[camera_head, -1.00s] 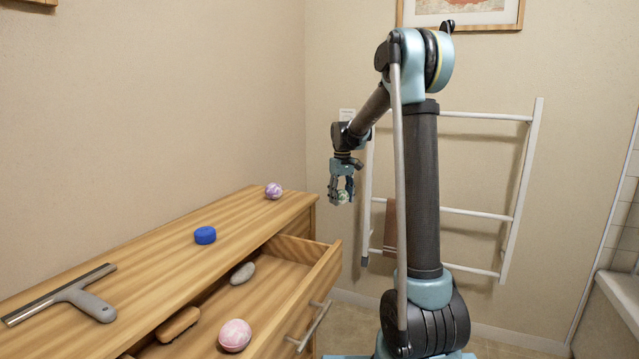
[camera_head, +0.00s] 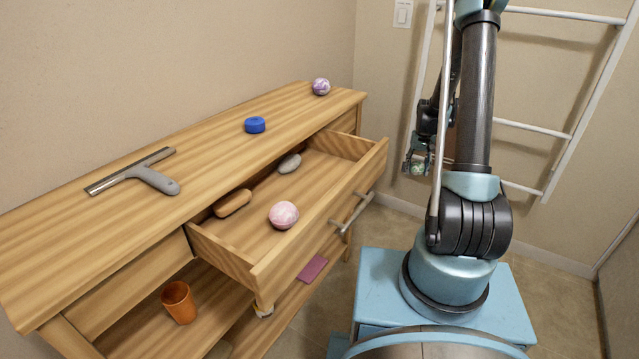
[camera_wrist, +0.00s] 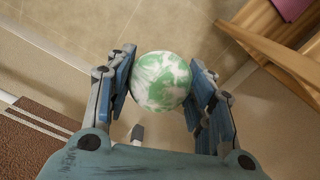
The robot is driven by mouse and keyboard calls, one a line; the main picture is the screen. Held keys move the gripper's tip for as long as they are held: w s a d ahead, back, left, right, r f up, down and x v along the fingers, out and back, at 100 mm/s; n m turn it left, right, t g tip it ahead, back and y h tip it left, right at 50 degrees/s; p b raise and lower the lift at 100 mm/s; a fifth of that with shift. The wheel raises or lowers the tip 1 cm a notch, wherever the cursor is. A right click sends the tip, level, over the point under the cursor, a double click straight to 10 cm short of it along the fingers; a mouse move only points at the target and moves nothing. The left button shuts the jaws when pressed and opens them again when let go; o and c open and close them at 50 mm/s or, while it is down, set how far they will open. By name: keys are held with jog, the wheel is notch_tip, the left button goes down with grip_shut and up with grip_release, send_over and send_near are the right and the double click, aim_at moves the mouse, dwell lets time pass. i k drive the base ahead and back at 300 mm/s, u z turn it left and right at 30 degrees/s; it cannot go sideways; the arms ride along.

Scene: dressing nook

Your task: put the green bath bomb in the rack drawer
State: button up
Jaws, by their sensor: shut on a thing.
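The green bath bomb (camera_wrist: 161,81), a green and white marbled ball, is between my gripper's (camera_wrist: 166,90) two blue fingers in the wrist view. In the head view, my gripper (camera_head: 416,164) is to the right of the rack, beyond the open drawer's front, partly hidden by my arm. The bath bomb is small there and hard to make out. The rack drawer (camera_head: 318,205) is pulled out. It holds a pink and white ball (camera_head: 283,214), a grey stone (camera_head: 290,163) and a brown brush-like block (camera_head: 233,203).
On the rack top (camera_head: 215,160) are a squeegee (camera_head: 150,178), a blue puck (camera_head: 255,125) and a purple and white ball (camera_head: 321,86). An orange cup (camera_head: 179,301) and a pink cloth (camera_head: 312,268) are on the lower shelf. A white towel ladder (camera_head: 530,127) leans at the back wall.

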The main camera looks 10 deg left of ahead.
aim_at(323, 189)
jog(key=k, duration=1.6)
jog(key=z, duration=0.4)
jog(key=i, duration=1)
jog(key=u, duration=0.45)
